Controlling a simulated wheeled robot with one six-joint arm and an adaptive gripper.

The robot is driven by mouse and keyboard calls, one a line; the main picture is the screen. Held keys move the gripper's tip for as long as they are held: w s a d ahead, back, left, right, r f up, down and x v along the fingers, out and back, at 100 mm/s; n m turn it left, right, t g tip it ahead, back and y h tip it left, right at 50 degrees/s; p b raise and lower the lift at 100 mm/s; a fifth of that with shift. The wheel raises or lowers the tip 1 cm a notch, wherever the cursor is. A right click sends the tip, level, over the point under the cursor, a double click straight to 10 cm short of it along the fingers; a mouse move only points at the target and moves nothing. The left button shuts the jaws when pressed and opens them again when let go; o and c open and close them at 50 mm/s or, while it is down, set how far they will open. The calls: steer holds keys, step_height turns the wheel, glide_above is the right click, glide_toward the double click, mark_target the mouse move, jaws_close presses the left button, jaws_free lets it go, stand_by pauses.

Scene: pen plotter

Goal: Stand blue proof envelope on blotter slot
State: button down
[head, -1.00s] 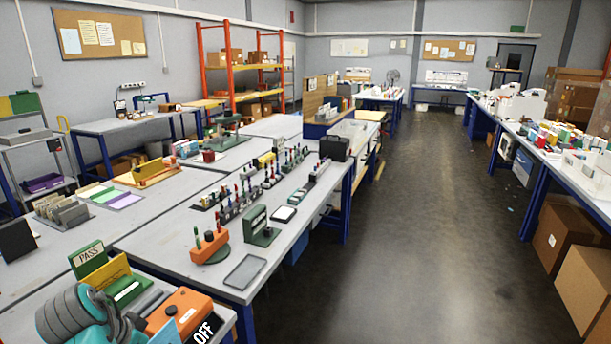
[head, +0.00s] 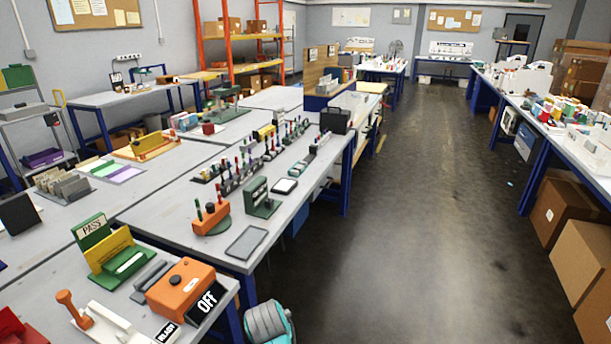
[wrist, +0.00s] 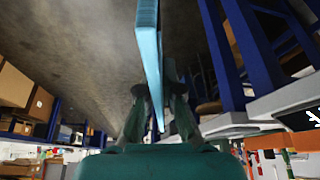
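The blue proof envelope (wrist: 150,50) shows nearly edge-on in the wrist view as a thin light-blue panel. My gripper (wrist: 156,92) is shut on it, with dark fingers on both sides. Behind it are the dark floor and blue table legs, so it is off the tables. The head view shows only a teal and grey part of my arm at the bottom edge, beside the near table's right end; gripper and envelope are out of that view. I cannot tell for sure which thing is the blotter slot. A green holder (head: 127,262) with a yellow panel and PASS sign stands on the near table.
An orange box (head: 180,288) with an OFF sign stands near the near table's right end. A green stand (head: 262,200) and grey tray (head: 247,242) are on the table beyond. The aisle floor (head: 420,240) is clear.

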steer(key=s+d+f, duration=0.3)
steer(key=d+f, duration=0.1)
steer(key=d, duration=0.4)
steer(key=s+d+f+n, duration=0.1)
steer(key=s+d+f, duration=0.2)
steer(key=d, duration=0.5)
steer(key=s+d+f+n, duration=0.1)
steer(key=s+d+f, duration=0.3)
steer(key=d, duration=0.5)
step_height(320, 180, down, 2)
steer(key=shift+f+y, duration=0.1)
steer(key=shift+y, duration=0.3)
